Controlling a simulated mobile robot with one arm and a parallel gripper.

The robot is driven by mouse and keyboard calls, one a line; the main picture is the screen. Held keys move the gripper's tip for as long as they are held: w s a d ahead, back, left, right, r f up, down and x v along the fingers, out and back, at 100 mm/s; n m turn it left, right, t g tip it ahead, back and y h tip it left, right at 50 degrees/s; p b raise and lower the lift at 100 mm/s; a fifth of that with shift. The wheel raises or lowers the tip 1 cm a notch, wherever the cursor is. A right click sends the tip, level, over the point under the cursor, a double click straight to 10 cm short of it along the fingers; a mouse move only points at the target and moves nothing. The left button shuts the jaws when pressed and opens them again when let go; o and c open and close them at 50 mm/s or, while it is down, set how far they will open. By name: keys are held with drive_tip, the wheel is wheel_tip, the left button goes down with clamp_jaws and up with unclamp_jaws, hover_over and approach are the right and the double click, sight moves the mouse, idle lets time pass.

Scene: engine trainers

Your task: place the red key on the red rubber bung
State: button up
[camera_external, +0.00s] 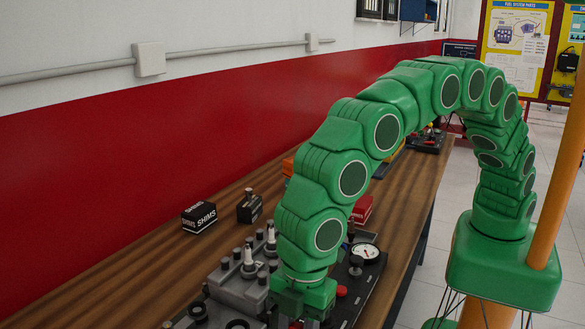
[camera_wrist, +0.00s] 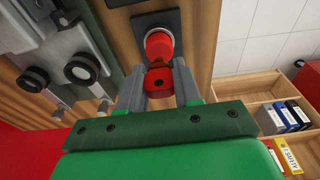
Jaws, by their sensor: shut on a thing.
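In the wrist view my gripper (camera_wrist: 158,84) is shut on the red key (camera_wrist: 158,80), a small red block-like piece with a dark hole. Just beyond the fingertips is a round red piece (camera_wrist: 159,45) in a metal ring, which looks like the red rubber bung. The key overlaps its near edge in the picture; I cannot tell whether they touch. In the external view the wrist end of my arm (camera_external: 303,292) points down over the bench at the bottom, and the fingers and key are not clearly visible.
A grey engine block (camera_external: 235,285) stands close left of my wrist. A black panel with a white gauge (camera_external: 365,252) and a red knob (camera_external: 341,291) lies to its right. A SHIMS box (camera_external: 199,217) sits farther left. Wooden shelves with binders (camera_wrist: 285,118) show in the wrist view.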

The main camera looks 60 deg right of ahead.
drive_tip(key=shift+f, duration=0.55)
drive_tip(key=o, duration=1)
drive_tip(key=shift+f, duration=0.1)
drive_tip(key=r, duration=0.4)
drive_tip(key=d+r, duration=0.1)
drive_tip(key=r, duration=0.7)
drive_tip(key=shift+d+r, duration=0.1)
drive_tip(key=shift+d, duration=0.3)
